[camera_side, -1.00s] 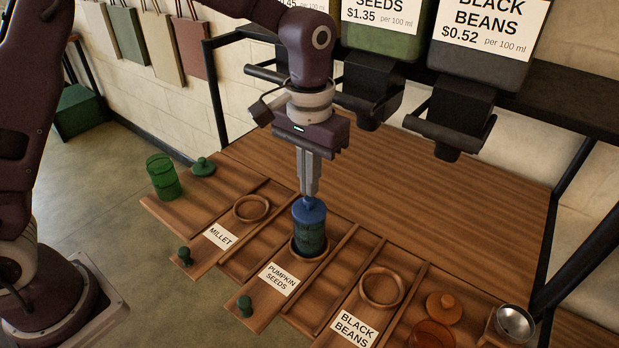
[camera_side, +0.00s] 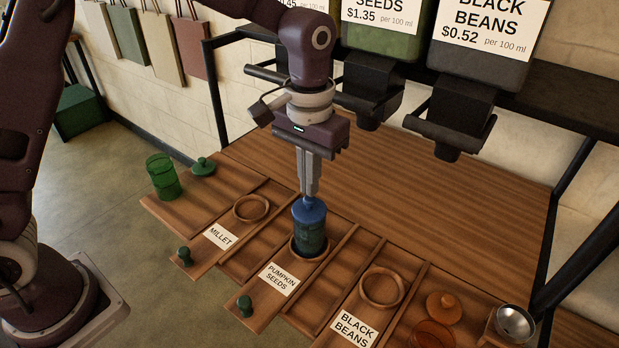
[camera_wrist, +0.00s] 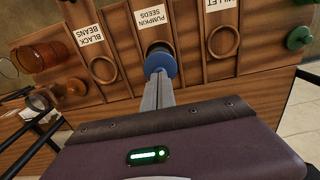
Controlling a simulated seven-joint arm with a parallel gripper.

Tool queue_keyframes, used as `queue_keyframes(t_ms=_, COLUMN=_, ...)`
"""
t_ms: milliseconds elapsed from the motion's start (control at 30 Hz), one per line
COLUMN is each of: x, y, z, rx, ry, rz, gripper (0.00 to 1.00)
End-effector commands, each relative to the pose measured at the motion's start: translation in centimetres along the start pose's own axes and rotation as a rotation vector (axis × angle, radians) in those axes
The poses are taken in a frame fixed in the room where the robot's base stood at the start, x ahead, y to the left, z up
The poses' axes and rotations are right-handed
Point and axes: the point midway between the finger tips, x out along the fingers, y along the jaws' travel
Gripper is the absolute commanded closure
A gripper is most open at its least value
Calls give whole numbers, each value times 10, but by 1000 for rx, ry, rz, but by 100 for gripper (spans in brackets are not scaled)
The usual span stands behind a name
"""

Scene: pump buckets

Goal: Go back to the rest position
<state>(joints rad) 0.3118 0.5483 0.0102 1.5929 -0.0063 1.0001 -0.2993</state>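A jar with a blue lid (camera_side: 309,208) stands upright in the wooden ring of the pumpkin seeds lane. The lid also shows in the wrist view (camera_wrist: 161,65). My gripper (camera_side: 309,195) points straight down over the jar, with its fingertips at the small knob on top of the lid. Its fingers (camera_wrist: 158,88) look close together, shut on the knob, which they mostly hide. The jar's dark body (camera_side: 310,236) shows below the lid.
Empty rings mark the millet (camera_side: 251,208) and black beans (camera_side: 381,287) lanes. A green jar (camera_side: 162,176) and green lid (camera_side: 203,166) stand left; an orange lid (camera_side: 444,307), orange jar (camera_side: 433,335) and metal bowl (camera_side: 515,323) right. Dispensers (camera_side: 375,85) hang behind my gripper.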

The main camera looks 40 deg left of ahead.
Motion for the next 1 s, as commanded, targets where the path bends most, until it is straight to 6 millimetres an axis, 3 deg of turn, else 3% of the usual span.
queue_keyframes(t_ms=600, x=12, y=0, z=0, rx=0, ry=-1, rz=0, gripper=100)
queue_keyframes(t_ms=1000, x=4, y=0, z=0, rx=0, ry=1, rz=0, gripper=100)
